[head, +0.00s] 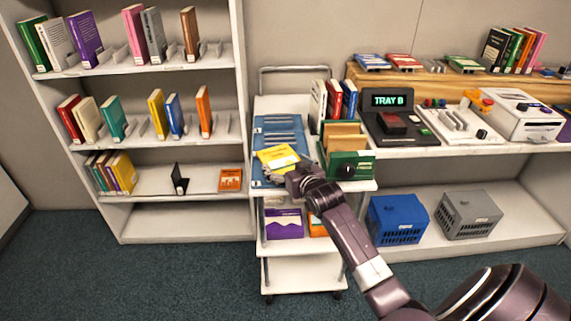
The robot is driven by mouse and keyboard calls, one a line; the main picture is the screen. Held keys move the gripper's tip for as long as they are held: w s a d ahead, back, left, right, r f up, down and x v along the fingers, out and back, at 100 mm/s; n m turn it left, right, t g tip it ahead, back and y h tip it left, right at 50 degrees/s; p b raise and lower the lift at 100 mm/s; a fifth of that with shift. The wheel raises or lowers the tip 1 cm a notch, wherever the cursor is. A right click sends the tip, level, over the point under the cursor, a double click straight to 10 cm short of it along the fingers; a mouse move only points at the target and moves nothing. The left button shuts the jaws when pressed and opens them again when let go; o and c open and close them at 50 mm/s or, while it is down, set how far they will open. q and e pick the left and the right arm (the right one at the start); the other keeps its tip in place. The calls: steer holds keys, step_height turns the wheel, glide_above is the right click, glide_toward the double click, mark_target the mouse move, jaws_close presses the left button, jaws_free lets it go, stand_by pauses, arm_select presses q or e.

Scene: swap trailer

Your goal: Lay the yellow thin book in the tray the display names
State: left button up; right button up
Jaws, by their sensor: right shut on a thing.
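The yellow thin book (277,157) lies roughly flat at the front of the blue tray (259,138) on the trolley's top. My right gripper (290,175) is shut on the book's near right edge. Whether the book touches the tray floor or hangs just above it, I cannot tell. The display (388,100) on the counter reads "TRAY" and a letter that looks like B or D. My left gripper is not in view.
A bookshelf (190,153) stands left. Blue (397,218) and grey (468,214) crates stand under the counter.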

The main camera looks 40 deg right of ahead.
steer(key=o, duration=1.2)
steer(key=shift+f, duration=0.1)
